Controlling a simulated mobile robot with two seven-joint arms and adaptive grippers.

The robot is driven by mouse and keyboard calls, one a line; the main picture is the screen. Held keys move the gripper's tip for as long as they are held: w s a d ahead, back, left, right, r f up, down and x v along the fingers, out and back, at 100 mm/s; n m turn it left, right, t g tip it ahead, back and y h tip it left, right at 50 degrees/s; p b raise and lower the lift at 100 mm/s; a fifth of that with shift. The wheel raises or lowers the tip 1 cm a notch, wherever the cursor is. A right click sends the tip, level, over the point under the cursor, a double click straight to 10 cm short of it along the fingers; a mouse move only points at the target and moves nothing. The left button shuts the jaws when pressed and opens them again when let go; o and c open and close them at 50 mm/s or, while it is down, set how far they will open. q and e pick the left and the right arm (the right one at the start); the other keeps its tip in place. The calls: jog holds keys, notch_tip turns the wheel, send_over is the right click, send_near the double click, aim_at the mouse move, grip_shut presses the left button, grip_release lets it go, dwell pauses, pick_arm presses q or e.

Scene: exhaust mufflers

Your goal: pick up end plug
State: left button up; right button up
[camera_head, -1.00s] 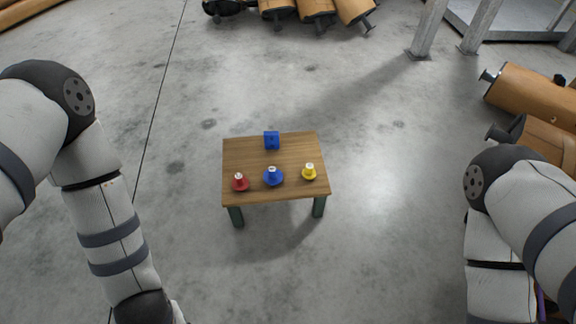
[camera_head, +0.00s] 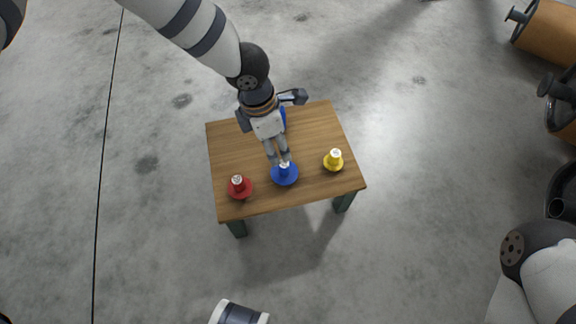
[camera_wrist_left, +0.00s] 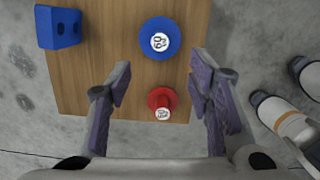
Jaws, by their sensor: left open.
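Three end plugs stand on a small wooden table (camera_head: 225,150). The red plug (camera_head: 240,188) is at the front left, the blue plug (camera_head: 285,175) in the middle and the yellow plug (camera_head: 334,161) at the right. My left gripper (camera_head: 280,162) points down over the table, its fingertips close to the blue plug and overlapping its top edge in the head view. In the left wrist view the gripper (camera_wrist_left: 160,70) is open and empty. There the blue plug (camera_wrist_left: 160,38) and red plug (camera_wrist_left: 161,103) show between and beyond the fingers. Contact cannot be told. My right gripper is out of view.
A blue block (camera_wrist_left: 58,27) sits at the table's back edge, mostly hidden behind my left gripper in the head view (camera_head: 283,117). Brown mufflers (camera_head: 548,33) lie on the floor at the right.

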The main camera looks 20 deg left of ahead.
aim_at(284, 164)
pick_arm(q)
jog(key=f, duration=0.2)
jog(key=f+b, duration=0.1)
jog(key=f, duration=0.1)
jog(key=f+b, duration=0.1)
jog(key=f, duration=0.1)
jog(key=shift+d, duration=0.4)
jog(key=f+b, duration=0.2)
jog(key=f, duration=0.1)
jog(key=w+f, duration=0.1)
jog(key=f, duration=0.1)
jog(key=shift+w+d+f+b, duration=0.1)
jog(key=shift+d+f+b, duration=0.15)
jog(key=shift+d+b, duration=0.15)
jog(key=shift+r, duration=0.15)
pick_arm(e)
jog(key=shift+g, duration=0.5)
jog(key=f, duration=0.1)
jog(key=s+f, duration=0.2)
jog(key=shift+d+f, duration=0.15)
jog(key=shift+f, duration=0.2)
pick_arm(q)
grip_shut()
